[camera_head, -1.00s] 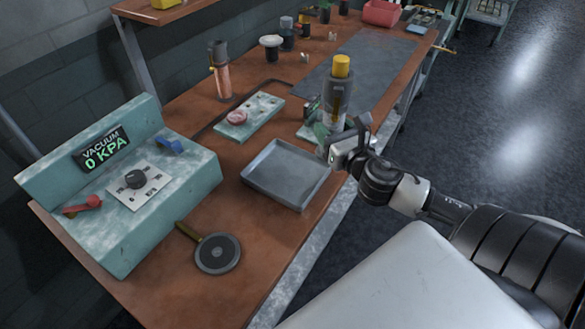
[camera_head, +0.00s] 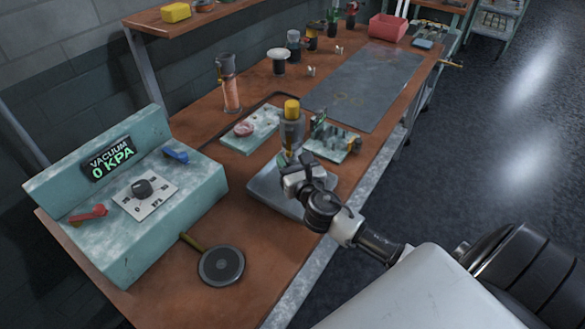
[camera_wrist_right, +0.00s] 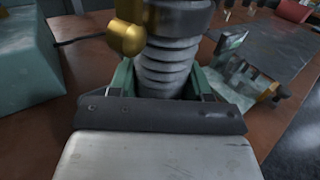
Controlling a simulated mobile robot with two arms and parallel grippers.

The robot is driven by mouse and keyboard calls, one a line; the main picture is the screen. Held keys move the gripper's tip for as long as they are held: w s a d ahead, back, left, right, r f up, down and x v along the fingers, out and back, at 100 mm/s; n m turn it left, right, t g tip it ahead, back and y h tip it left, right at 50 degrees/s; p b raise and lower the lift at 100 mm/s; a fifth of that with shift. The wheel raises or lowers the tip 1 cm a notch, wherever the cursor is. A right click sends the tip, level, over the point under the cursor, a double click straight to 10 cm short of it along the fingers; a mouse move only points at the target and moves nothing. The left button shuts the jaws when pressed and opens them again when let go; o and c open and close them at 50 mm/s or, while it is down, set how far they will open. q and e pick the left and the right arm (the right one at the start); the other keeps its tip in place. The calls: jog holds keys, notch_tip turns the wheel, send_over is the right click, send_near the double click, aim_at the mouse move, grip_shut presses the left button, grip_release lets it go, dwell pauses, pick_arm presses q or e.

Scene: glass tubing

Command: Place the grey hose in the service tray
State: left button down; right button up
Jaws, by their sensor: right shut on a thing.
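My right gripper (camera_head: 294,167) is shut on the grey hose (camera_head: 291,130), which stands roughly upright with a yellow cap on top. In the right wrist view the hose (camera_wrist_right: 170,65) is ribbed, has a brass fitting (camera_wrist_right: 127,33) at its side, and sits between the green fingers (camera_wrist_right: 165,83). The shallow grey metal service tray (camera_head: 262,190) lies on the bench below and behind my gripper, partly hidden by it. The hose's lower end is hidden, so I cannot tell its height over the tray. My left gripper is not in view.
A teal fixture (camera_head: 333,146) with small parts stands right of the hose; a teal plate (camera_head: 250,130) lies behind the tray. The vacuum console (camera_head: 130,200) is at left, a round black pad (camera_head: 221,265) in front. A grey mat (camera_head: 365,85) lies farther back.

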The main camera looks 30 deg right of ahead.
jog(key=shift+f, duration=1.2)
jog(key=shift+f+b, duration=0.1)
jog(key=shift+b, duration=0.2)
jog(key=shift+f, duration=0.1)
jog(key=o, duration=1.2)
jog(key=shift+o, duration=0.2)
jog(key=shift+r, duration=0.25)
jog(key=s, duration=0.3)
jog(key=s+a+b, duration=0.1)
jog(key=s, duration=0.3)
jog(key=s+a, duration=0.1)
jog(key=s, duration=0.3)
jog(key=shift+s+a+f+b, duration=0.1)
jog(key=shift+s+f+b, duration=0.05)
jog(key=shift+b, duration=0.2)
jog(key=shift+s, duration=0.3)
